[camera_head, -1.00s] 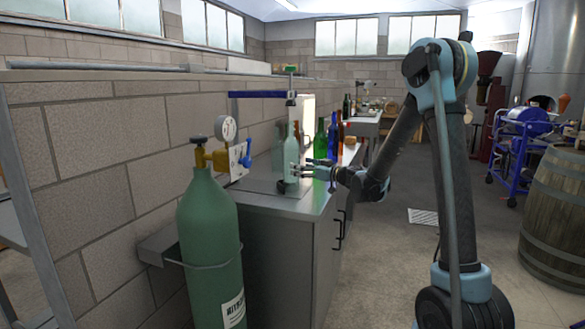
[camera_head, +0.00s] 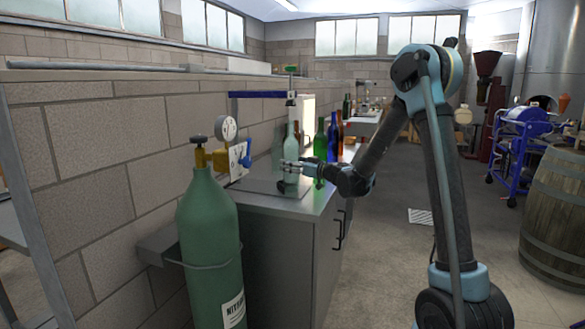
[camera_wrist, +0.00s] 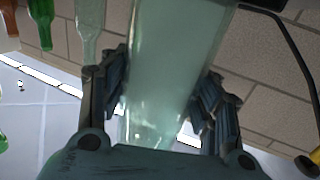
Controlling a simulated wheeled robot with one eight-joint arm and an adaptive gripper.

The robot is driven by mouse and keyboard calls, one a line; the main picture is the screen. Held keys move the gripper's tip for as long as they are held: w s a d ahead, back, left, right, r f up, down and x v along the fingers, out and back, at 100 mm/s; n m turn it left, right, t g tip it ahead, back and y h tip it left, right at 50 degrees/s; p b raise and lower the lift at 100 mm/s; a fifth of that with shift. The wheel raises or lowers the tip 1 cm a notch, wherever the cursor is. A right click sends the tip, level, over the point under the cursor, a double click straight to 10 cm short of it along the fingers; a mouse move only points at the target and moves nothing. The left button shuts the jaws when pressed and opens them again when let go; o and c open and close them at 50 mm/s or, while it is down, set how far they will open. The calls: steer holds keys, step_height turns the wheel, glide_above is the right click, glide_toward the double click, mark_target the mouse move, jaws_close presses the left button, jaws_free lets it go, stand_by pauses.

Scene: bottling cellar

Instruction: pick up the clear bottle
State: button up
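The clear bottle (camera_head: 291,143), pale greenish glass, stands upright near the front end of the steel counter. My gripper (camera_head: 291,167) is at its lower body, reaching in from the right. In the wrist view the clear bottle (camera_wrist: 172,65) fills the space between the two dark fingers of my gripper (camera_wrist: 160,98), one on each side. The fingers lie very close to the glass. I cannot tell whether they press on it or leave a thin gap. The lower part of the bottle is partly hidden by my gripper in the head view.
A green bottle (camera_head: 320,140) and a blue bottle (camera_head: 333,138) stand further back on the steel counter (camera_head: 285,207). A block wall runs along its left. A green gas cylinder (camera_head: 208,235) stands in front.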

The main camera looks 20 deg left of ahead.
mark_target(298, 157)
steer(key=c, duration=0.8)
steer(key=shift+o, duration=0.2)
steer(key=r, duration=0.1)
steer(key=d+r, duration=0.1)
steer(key=r, duration=0.1)
steer(key=shift+s+r, duration=0.1)
steer(key=shift+r, duration=0.2)
steer(key=v, duration=1.7)
steer(key=shift+s+f, duration=0.1)
steer(key=shift+s, duration=0.05)
